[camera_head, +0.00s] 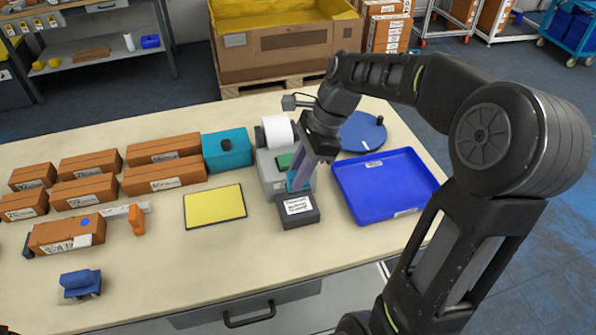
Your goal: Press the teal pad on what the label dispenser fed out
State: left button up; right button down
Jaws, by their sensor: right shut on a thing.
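The label dispenser (270,172) is a grey machine with a white roll on top and a green patch. At its front is a dark block with a white printed label (297,205) lying on it. The pad is partly hidden by the fingers. Its lower edge is close to the back of the label; I cannot tell whether they touch. My left gripper is not in view.
A blue tray (347,208) and a round blue disc (358,140) lie right of the dispenser. A teal box (226,158) and a yellow mat (214,206) lie left. Several brown cartons (165,178) stand further left, with an orange-handled tool (136,219) and a blue item (80,283).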

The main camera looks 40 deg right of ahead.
jog(key=shift+f+b, duration=2.25)
jog(key=shift+f, duration=0.35)
jog(key=shift+f+b, duration=0.35)
jog(key=shift+f, duration=0.3)
jog(key=shift+s+f, duration=0.1)
dwell(0.8)
jog(key=shift+p, duration=0.35)
jog(key=shift+r, duration=0.3)
notch_tip(320, 180, up, 2)
jog(key=p, duration=0.2)
jog(key=shift+r+p, duration=0.2)
jog(key=shift+p, duration=0.1)
notch_tip(320, 180, up, 4)
jog(key=p, duration=0.4)
jog(key=shift+r, duration=0.15)
